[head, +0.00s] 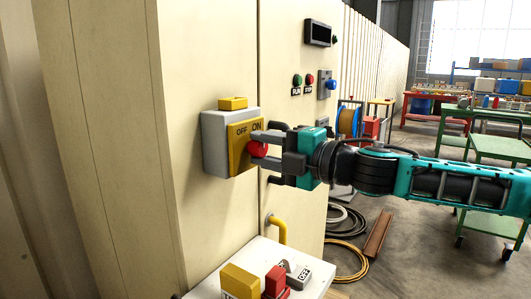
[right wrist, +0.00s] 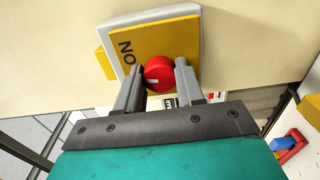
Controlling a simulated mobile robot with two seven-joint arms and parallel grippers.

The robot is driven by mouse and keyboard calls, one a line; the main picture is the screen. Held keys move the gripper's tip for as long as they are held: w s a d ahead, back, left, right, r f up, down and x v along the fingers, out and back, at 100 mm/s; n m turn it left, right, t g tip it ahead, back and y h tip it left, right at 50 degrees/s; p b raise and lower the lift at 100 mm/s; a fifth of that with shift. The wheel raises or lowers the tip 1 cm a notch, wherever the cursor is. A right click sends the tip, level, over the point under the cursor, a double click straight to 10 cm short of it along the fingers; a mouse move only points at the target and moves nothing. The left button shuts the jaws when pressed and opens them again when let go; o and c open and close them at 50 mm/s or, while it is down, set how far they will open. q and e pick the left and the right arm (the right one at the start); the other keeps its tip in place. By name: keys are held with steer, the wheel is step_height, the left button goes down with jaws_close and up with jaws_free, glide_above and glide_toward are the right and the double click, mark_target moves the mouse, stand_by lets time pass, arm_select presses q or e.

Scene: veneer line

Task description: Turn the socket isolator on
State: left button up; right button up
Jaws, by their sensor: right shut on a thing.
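The socket isolator (head: 214,150) is a grey box on the cream cabinet wall, with a yellow front plate marked OFF and ON and a yellow block on top. Its red rotary knob (head: 257,149) sits on the plate below the lettering. My right gripper (head: 262,147) reaches in from the right and is shut on the knob. In the right wrist view the two grey fingers (right wrist: 158,82) stand either side of the red knob (right wrist: 159,72), which bears a short white mark. The mark lies roughly level in that view; I cannot tell which label it meets.
RUN and STOP buttons (head: 303,80), a blue knob (head: 331,84) and a dark display (head: 318,33) are on the cabinet further right. Below is a white box (head: 262,254) with a red handle (head: 275,281) and an OFF label. Coiled hoses (head: 346,258) lie on the floor.

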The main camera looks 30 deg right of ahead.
steer(key=m+b, duration=0.1)
steer(key=m, duration=0.5)
steer(key=shift+m, duration=0.3)
stand_by(0.4)
steer(key=shift+m, duration=0.3)
steer(key=o, duration=1)
steer(key=shift+o, duration=0.2)
